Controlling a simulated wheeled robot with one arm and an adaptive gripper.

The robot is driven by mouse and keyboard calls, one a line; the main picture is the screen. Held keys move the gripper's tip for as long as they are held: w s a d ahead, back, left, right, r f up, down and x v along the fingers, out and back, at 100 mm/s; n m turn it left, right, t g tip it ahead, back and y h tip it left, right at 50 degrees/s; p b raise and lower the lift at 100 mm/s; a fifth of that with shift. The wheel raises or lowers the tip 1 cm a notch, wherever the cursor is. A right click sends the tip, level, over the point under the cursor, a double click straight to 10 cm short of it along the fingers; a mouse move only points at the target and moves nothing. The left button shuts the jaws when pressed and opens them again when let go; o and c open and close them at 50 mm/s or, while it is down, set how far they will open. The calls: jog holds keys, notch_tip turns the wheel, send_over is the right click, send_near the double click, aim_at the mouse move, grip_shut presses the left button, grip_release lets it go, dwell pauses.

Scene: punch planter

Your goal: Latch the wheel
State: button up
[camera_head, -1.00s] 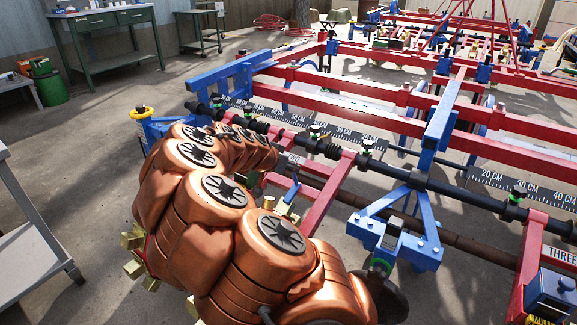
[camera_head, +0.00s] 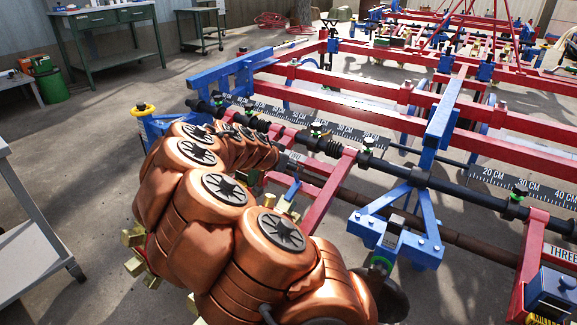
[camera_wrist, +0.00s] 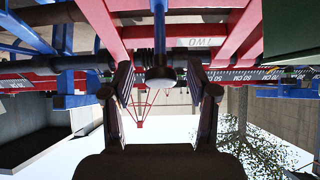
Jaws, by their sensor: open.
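In the wrist view, which looks upside down, my gripper (camera_wrist: 161,80) is open, with one finger on each side of a blue-grey lever with a rounded end (camera_wrist: 159,40). I cannot tell whether the fingers touch it. Behind it is a red beam marked TWO (camera_wrist: 200,42). In the head view, a small blue lever (camera_head: 292,188) stands beside a red arm of the planter, near the end of my arm. A dark round part (camera_head: 392,298), perhaps a wheel, shows low in the middle, partly behind my arm; no wheel latch is clearly identifiable.
The planter's black bar (camera_head: 455,190) and centimetre scale (camera_head: 350,133) run across the right side. A blue bracket (camera_head: 395,235) stands close to my arm. A grey table (camera_head: 30,250) is at the left. Open concrete floor lies between it and the far green workbench (camera_head: 105,18).

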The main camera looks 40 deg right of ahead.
jog(key=v, duration=1.2)
dwell(0.3)
jog(key=s+a+r+n+g+y+p, duration=0.1)
jog(key=s+a+r+n+y+p, duration=0.2)
jog(key=s+a+r+p, duration=0.6)
jog(key=s+a+r+n+g+y+p, duration=0.1)
jog(key=s+a+r+n+y+p, duration=0.2)
jog(key=p, duration=1.6)
jog(key=s+a+r+n+g+y+p, duration=0.2)
jog(key=s+a+r+n+y+p, duration=0.2)
jog(key=s+a+r+n+p, duration=0.5)
jog(key=s+a+r+p, duration=0.3)
jog(key=s+r, duration=0.1)
jog(key=r, duration=0.3)
jog(key=s+a+r+p, duration=0.2)
jog(key=s+r+p, duration=0.1)
jog(key=s+r, duration=0.2)
notch_tip(320, 180, up, 3)
jog(key=shift+a+f+n, duration=0.15)
jog(key=shift+a+n, duration=0.15)
jog(key=shift+a, duration=0.1)
